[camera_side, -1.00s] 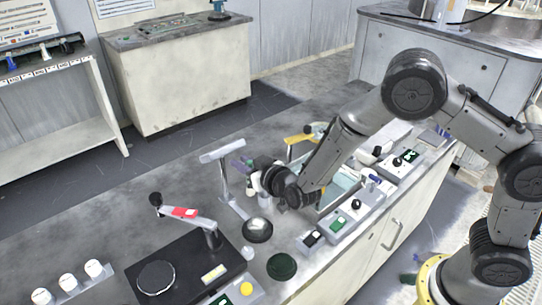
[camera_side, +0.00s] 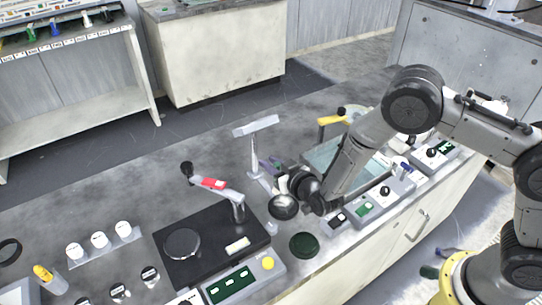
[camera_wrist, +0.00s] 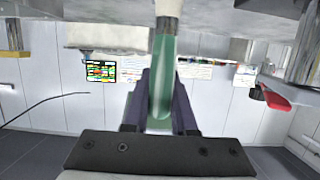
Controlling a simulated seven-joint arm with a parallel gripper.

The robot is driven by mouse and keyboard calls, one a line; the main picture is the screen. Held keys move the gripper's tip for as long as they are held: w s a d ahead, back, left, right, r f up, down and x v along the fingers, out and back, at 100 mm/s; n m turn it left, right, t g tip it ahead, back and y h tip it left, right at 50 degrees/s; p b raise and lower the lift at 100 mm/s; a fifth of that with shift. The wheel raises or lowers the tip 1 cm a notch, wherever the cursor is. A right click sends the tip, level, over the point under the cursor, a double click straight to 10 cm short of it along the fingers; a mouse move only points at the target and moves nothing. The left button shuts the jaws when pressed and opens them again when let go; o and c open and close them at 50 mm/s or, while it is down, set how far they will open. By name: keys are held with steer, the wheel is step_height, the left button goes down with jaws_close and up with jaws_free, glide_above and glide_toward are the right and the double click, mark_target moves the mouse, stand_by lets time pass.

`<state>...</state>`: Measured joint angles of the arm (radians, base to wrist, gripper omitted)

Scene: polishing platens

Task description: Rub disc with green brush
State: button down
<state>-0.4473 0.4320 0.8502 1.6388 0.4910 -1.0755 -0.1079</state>
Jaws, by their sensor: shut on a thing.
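My gripper (camera_wrist: 160,108) has purple fingers shut on the green brush (camera_wrist: 162,75), whose handle runs up the wrist view to a dark band near the top edge. In the side view my gripper (camera_side: 272,167) is low over the bench, just behind a round, shiny dark disc (camera_side: 283,207). The brush's working end cannot be made out there, nor whether it touches anything. A dark green disc (camera_side: 304,245) lies nearer the front edge. Another round grey disc (camera_side: 182,243) sits on a black base at left. I cannot tell which disc is the task's.
A T-shaped metal stand (camera_side: 256,150) rises close to my gripper. A red-marked lever arm (camera_side: 213,184) stands over the black base. Control boxes (camera_side: 365,210) line the right front. White cylinders (camera_side: 99,240) stand at left. Bare bench lies behind the black base.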

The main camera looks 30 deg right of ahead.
steer(key=shift+s+f, duration=0.65)
steer(key=shift+s, duration=2.5)
steer(key=w, duration=0.6)
steer(key=shift+s+d, duration=0.15)
steer(key=shift+s, duration=1.3)
steer(key=shift+s+d, duration=0.15)
steer(key=shift+s, duration=1.3)
steer(key=shift+w, duration=3.1)
step_height(320, 180, up, 8)
steer(key=shift+s, duration=0.1)
